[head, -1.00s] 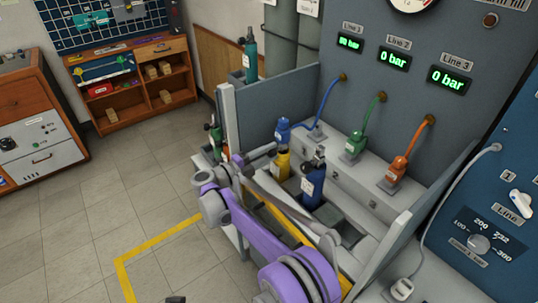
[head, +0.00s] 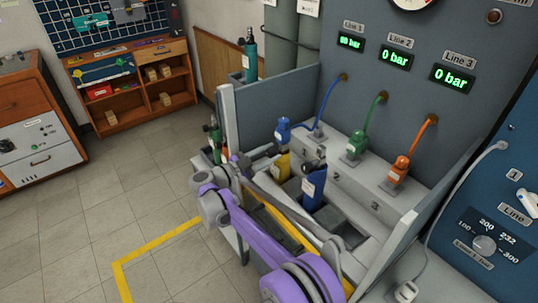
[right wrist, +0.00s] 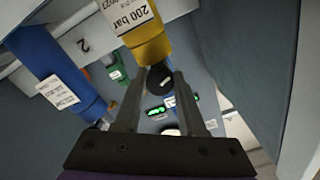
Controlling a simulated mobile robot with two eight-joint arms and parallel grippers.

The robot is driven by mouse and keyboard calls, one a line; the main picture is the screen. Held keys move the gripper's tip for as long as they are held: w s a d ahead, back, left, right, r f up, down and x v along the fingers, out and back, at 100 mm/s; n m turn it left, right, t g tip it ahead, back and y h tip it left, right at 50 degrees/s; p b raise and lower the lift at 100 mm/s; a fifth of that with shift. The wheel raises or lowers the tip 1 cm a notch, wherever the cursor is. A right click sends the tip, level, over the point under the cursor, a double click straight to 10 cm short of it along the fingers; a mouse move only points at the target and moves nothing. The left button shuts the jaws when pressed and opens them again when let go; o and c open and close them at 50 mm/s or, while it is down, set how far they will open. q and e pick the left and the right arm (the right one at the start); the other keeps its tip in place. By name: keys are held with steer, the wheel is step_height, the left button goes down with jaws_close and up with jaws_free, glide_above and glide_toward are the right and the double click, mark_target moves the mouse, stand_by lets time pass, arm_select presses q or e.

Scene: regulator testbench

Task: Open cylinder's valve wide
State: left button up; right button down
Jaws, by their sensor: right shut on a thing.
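The yellow cylinder (head: 281,166) stands in the bench's left slot, with the blue regulator (head: 283,130) on top. In the right wrist view the yellow cylinder (right wrist: 147,38) hangs in from the top, with a "200 bar" label and a dark round valve knob (right wrist: 159,80) at its end. My right gripper (right wrist: 161,76) is shut on this knob, one finger on each side. In the head view my right gripper (head: 267,151) reaches the valve from the left, and the knob is mostly hidden. My left gripper is not in view.
A blue cylinder (head: 314,187) stands close to the right. Green (head: 357,142) and orange (head: 399,168) regulators sit on the bench ledge. Grey side walls (head: 229,118) flank the bench. Line 2 (head: 397,59) and Line 3 (head: 451,78) read 0 bar; Line 1 (head: 351,41) shows a non-zero number.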

steer(key=shift+n, duration=0.8)
steer(key=shift+c, duration=2.4)
jaws_free()
steer(key=shift+s+a, duration=0.1)
steer(key=shift+a, duration=0.05)
steer(key=v, duration=1)
steer(key=shift+s+a, duration=0.15)
steer(key=shift+a, duration=0.05)
